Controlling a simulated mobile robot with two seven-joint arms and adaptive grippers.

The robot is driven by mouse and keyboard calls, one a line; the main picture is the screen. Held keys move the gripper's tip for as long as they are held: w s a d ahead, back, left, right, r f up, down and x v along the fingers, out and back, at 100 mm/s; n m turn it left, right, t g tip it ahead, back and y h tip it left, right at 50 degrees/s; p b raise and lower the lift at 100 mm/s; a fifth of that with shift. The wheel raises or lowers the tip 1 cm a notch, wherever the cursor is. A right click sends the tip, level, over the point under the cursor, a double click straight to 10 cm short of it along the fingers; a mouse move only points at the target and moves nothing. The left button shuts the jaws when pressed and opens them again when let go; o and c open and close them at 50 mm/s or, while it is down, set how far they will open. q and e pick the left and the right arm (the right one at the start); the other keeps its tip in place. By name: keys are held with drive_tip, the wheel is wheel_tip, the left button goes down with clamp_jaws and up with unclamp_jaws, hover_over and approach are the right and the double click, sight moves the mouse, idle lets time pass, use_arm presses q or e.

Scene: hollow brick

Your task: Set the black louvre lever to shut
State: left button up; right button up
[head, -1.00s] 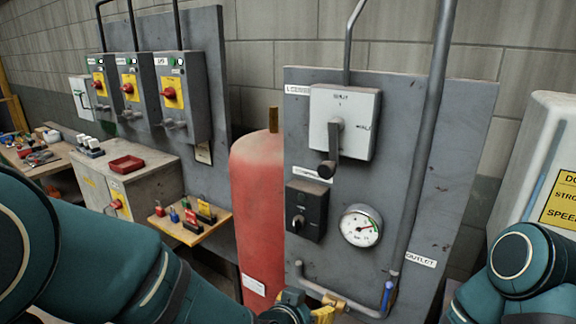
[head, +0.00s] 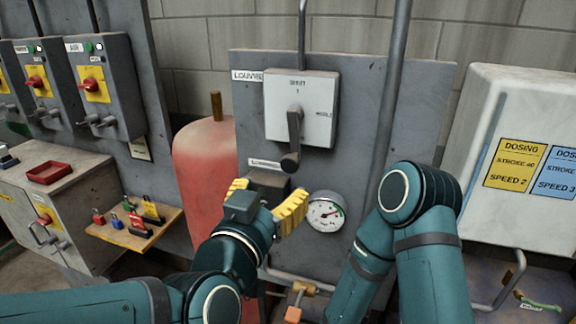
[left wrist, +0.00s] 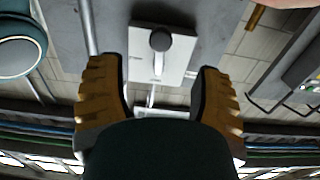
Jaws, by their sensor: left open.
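The black louvre lever (head: 294,135) is on a white switch box (head: 318,105) high on the grey panel. It hangs downward, its dark knob at the lower end. The box has a mark at the top that seems to read SHUT and another at the right. My left gripper (head: 268,190) is open and empty, its yellow fingers spread below the lever, apart from it. In the left wrist view the lever's round knob (left wrist: 160,39) and the white box (left wrist: 150,65) lie beyond the gap between the fingers (left wrist: 160,72). My right gripper is out of view.
A smaller dark switch (head: 268,178) is partly hidden behind my left gripper. A pressure gauge (head: 326,212) is right of it. A red cylinder (head: 203,165) stands left of the panel, and a vertical pipe (head: 389,100) runs along its right side.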

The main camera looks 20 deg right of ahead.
sight(289, 167)
use_arm(q)
drive_tip(key=x, duration=0.9)
drive_tip(key=shift+w+d, duration=0.15)
drive_tip(key=shift+w, duration=0.15)
clamp_jaws()
